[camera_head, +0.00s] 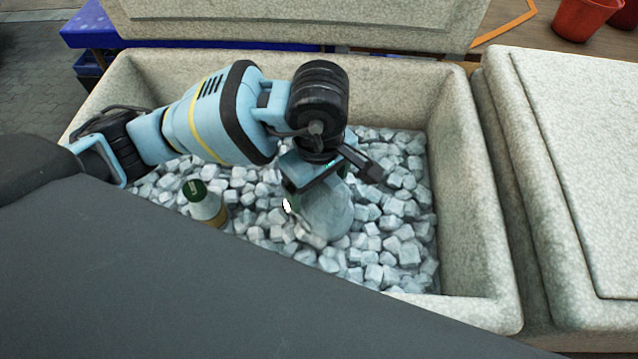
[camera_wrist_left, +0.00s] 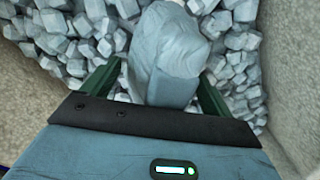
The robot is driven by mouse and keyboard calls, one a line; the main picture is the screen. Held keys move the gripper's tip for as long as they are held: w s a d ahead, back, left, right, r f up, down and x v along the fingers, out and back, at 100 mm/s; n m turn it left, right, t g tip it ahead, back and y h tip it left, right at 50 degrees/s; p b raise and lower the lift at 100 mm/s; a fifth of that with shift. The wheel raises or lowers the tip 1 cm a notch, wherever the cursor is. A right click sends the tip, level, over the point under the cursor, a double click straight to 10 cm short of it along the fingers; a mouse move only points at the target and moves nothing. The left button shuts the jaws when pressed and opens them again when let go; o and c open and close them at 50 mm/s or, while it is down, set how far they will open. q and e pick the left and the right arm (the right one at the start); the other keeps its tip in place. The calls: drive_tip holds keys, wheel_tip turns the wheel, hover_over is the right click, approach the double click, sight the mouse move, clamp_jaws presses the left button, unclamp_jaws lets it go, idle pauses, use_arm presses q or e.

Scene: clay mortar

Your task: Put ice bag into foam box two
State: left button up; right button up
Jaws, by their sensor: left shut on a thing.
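An ice bag (camera_head: 328,212), pale grey-blue and rounded, is in the open foam box (camera_head: 478,215) full of ice cubes. My left gripper (camera_head: 318,190) reaches down into this box and is shut on the bag. In the left wrist view the bag (camera_wrist_left: 168,58) sits between the two green fingers of the gripper (camera_wrist_left: 160,88), over the ice. I cannot tell whether the bag still touches the cubes. A second foam box (camera_head: 590,170) with its lid on stands at the right. No label shows which box is number two. My right gripper is not in view.
A bottle with a green cap (camera_head: 204,204) stands in the ice left of the bag. Ice cubes (camera_head: 395,245) fill the box floor. A raised foam lid (camera_head: 300,22) is behind the box. Red buckets (camera_head: 582,18) stand at the back right.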

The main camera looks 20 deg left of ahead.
use_arm(q)
drive_tip(key=shift+f, duration=0.6)
drive_tip(key=shift+f, duration=0.15)
drive_tip(key=o, duration=1.9)
wheel_tip(320, 180, up, 12)
drive_tip(key=shift+r+p, duration=0.1)
drive_tip(key=shift+p, duration=0.35)
